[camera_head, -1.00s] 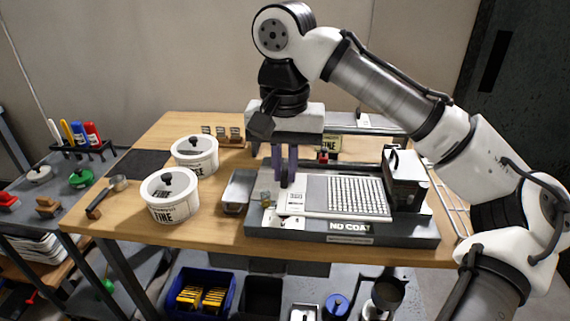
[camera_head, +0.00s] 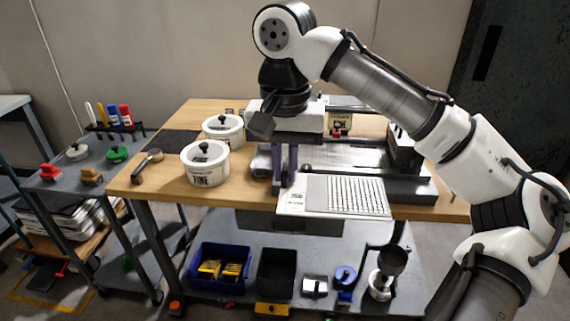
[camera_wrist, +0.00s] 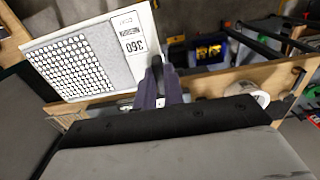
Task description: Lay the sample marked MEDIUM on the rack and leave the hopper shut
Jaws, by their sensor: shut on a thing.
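My gripper (camera_head: 283,180) is shut on the left edge of a flat white-and-grey sample card (camera_head: 347,196) with a grid of white dots. The card is held about level at the table's front edge, in front of the grey coating machine (camera_head: 262,162). In the wrist view my purple fingers (camera_wrist: 163,90) grip the card (camera_wrist: 80,62) beside a label that reads 360; I see no MEDIUM mark. A dark boxy part (camera_head: 402,150), possibly the hopper, stands at the machine's right end, partly behind my arm; its lid state is unclear. I cannot make out a rack.
A grey cart (camera_head: 95,165) stands at left.

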